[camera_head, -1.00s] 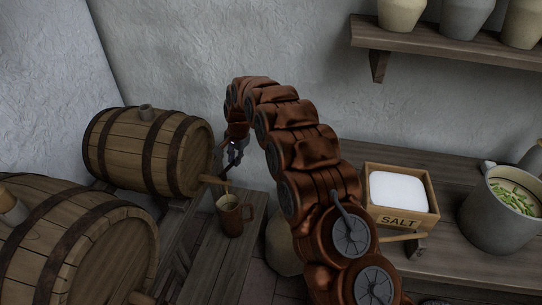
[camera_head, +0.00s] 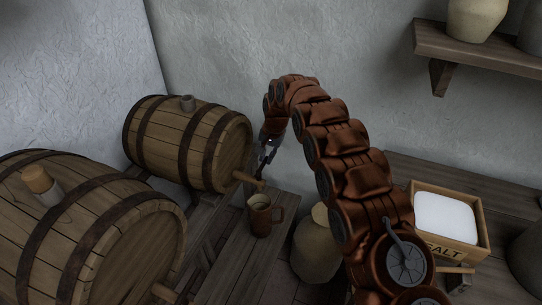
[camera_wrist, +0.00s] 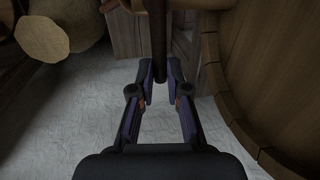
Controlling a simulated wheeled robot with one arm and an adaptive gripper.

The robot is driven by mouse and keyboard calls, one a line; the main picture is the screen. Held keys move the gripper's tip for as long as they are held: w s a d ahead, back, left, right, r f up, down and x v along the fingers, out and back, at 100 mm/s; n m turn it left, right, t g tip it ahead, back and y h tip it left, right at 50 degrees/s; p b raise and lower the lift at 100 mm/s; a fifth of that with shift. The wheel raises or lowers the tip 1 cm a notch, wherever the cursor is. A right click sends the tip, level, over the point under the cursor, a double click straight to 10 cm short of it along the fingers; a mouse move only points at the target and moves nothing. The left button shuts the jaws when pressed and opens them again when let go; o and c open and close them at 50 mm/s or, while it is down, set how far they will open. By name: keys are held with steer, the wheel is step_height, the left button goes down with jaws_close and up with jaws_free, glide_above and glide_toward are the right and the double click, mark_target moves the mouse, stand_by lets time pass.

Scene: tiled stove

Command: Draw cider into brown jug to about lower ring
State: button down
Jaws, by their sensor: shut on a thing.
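The brown jug (camera_head: 262,221) stands upright on a wooden bench, below the wooden tap (camera_head: 248,181) of the smaller barrel (camera_head: 190,143). Its handle points right. Its mouth shows a pale inside; I cannot make out the cider's level or the lower ring. My gripper (camera_head: 267,152) is at the barrel's front, above the tap and jug. It is shut on a dark upright tap handle, which shows in the wrist view (camera_wrist: 159,45) between my fingers (camera_wrist: 160,82). Whether cider is running is too small to tell.
A larger barrel (camera_head: 91,235) lies at the front left. A stoneware jar (camera_head: 317,250) stands right of the bench (camera_head: 250,258). A salt box (camera_head: 447,247) sits on the table at right. A wall shelf (camera_head: 480,50) holds pots.

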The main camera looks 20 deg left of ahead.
steer(key=shift+s+a+f, duration=0.1)
steer(key=shift+s, duration=0.05)
steer(key=c, duration=1.4)
jaws_free()
steer(key=shift+o, duration=1.2)
step_height(320, 180, up, 12)
steer(key=d, duration=0.2)
steer(key=shift+d, duration=0.2)
